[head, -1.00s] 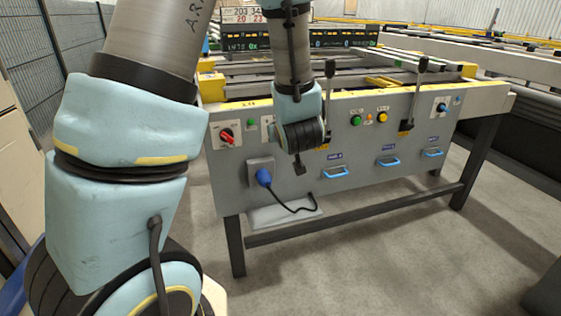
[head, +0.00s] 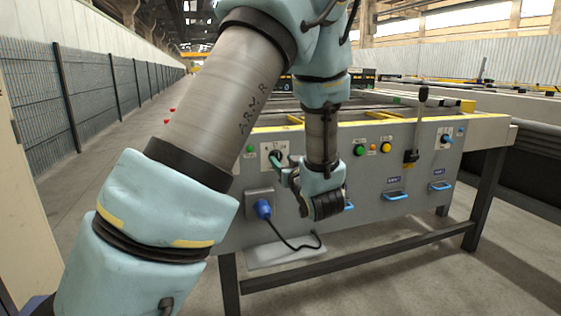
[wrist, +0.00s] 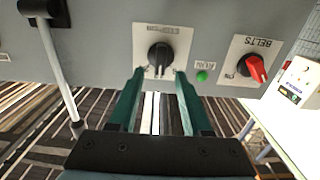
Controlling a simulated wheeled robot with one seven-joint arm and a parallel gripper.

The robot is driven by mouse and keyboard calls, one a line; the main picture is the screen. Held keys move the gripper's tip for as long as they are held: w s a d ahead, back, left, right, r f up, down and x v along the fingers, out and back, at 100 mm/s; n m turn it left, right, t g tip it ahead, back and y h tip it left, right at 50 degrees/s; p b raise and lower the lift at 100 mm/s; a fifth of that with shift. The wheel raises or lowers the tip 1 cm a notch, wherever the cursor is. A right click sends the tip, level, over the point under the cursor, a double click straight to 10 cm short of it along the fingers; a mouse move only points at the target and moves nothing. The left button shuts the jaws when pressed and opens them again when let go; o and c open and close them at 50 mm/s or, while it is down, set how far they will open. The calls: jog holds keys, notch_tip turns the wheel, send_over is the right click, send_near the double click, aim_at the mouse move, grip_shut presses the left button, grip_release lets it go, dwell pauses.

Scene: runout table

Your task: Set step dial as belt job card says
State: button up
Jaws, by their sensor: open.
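A black dial (wrist: 160,55) on a white plate shows in the wrist view, seen upside down; its lettering is too blurred to read surely. The dial's plate (head: 267,148) also shows in the head view, partly behind my arm. My gripper (wrist: 159,72) is open, its two green fingers on either side of the dial's near end. Whether they touch it I cannot tell. In the head view my gripper (head: 284,163) is at the panel, partly hidden. I cannot make out a belt job card in the views now.
A red knob (wrist: 256,69) marked BELTS and a green lamp (wrist: 202,76) lie beside the dial. A lever (wrist: 57,65) stands on the other side. Green (head: 359,150) and yellow (head: 386,148) buttons and a blue plug (head: 263,208) with its cable are on the panel front.

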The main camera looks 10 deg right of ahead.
jog(key=shift+w+a, duration=0.2)
jog(key=shift+w, duration=1.15)
jog(key=shift+c, duration=0.3)
grip_shut()
